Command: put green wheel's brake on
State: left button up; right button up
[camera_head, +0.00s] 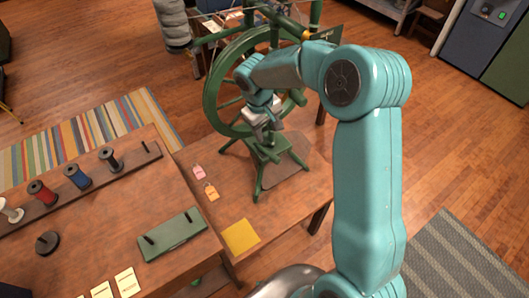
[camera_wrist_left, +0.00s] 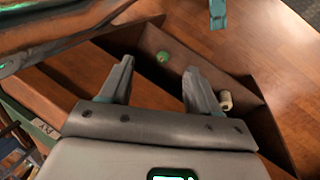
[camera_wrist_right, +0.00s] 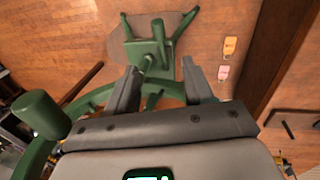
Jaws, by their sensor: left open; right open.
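The green spinning wheel (camera_head: 211,98) stands on the wooden table in the head view, partly hidden by my right arm. Its green base and legs (camera_wrist_right: 145,48) show in the right wrist view, with a thick green knob (camera_wrist_right: 40,115) at left. I cannot tell which part is the brake. My right gripper (camera_head: 266,132) is open in front of the wheel, above its base. In the right wrist view its fingers (camera_wrist_right: 161,72) are apart, near a green post; contact is unclear. My left gripper (camera_wrist_left: 157,68) is open and empty over a wooden bin, outside the head view.
A pink tag (camera_head: 199,172) and an orange tag (camera_head: 210,190) lie left of the wheel's base. A yellow sheet (camera_head: 240,236) lies at the table's near edge. A spool rack (camera_head: 75,197) and a green block (camera_head: 172,235) occupy the left counter. Open floor lies right.

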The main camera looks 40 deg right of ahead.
aim_at(274, 156)
jog(key=d+f, duration=0.1)
jog(key=f, duration=0.4)
jog(key=d+f+p, duration=0.1)
jog(key=f, duration=0.4)
jog(key=d+f+p, duration=0.1)
jog(key=f, duration=0.3)
jog(key=shift+s+f, duration=0.1)
jog(key=shift+f, duration=0.3)
jog(key=shift+d+f, duration=0.1)
jog(key=shift+f, duration=0.6)
grip_shut()
